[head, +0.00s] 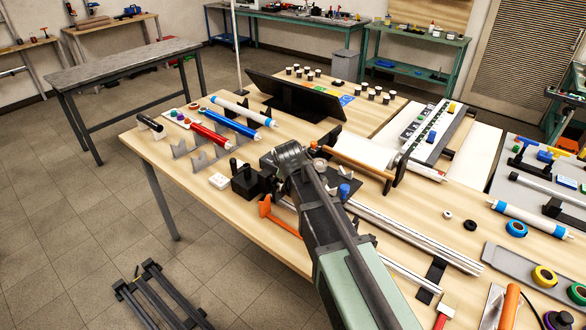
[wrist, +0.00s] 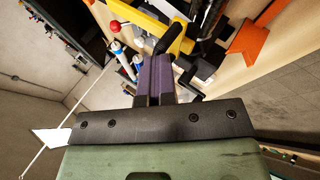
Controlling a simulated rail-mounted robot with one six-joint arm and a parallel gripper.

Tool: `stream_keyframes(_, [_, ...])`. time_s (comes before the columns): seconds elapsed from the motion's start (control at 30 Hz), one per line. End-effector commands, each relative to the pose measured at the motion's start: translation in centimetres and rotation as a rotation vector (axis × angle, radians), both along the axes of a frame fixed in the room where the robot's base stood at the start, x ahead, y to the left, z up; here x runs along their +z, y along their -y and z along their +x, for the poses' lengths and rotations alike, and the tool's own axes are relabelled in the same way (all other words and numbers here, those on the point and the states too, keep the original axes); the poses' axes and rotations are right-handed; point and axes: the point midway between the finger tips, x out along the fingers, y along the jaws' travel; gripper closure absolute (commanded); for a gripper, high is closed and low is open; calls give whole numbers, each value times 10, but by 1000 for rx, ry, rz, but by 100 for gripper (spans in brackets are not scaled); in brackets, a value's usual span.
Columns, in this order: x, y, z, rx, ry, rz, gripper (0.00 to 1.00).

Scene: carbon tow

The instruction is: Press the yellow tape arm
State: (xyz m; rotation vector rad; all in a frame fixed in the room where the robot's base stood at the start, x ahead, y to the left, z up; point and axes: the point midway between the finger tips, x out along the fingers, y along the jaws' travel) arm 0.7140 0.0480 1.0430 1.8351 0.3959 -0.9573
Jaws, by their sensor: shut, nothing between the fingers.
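The yellow tape arm (wrist: 147,22) shows at the top of the wrist view as a slanting yellow bar, with black parts around it. My gripper (wrist: 162,62) is shut and empty, its dark purple fingers pointing at the bar. The fingertips are close to the bar, and I cannot tell whether they touch it. In the head view my own arm covers the middle of the bench, and I cannot make out the yellow arm there.
A red ball knob (wrist: 117,28) is left of the yellow bar. An orange lever (head: 265,208) juts from a black block (head: 246,181) beside my arm. Red (head: 210,136) and blue (head: 233,122) rolls lie at the back left. A long metal rail (head: 415,235) runs right of my arm.

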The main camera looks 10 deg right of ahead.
Motion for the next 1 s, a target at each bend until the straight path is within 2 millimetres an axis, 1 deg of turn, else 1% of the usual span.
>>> stream_keyframes(0.2, [0,-1,1,1,-1,3,100])
stream_keyframes(0.33, [9,0,2,1,0,2,100])
stream_keyframes(0.47, [31,3,2,0,1,2,100])
stream_keyframes(0.57, [55,6,4,0,2,1,100])
stream_keyframes(0.6, [58,3,-7,2,2,1,100])
stream_keyframes(0.8, [89,-9,-45,2,2,1,100])
stream_keyframes(0.9, [101,-14,-59,3,2,0,100])
stream_keyframes(1.0, [106,-18,-68,2,2,1,100])
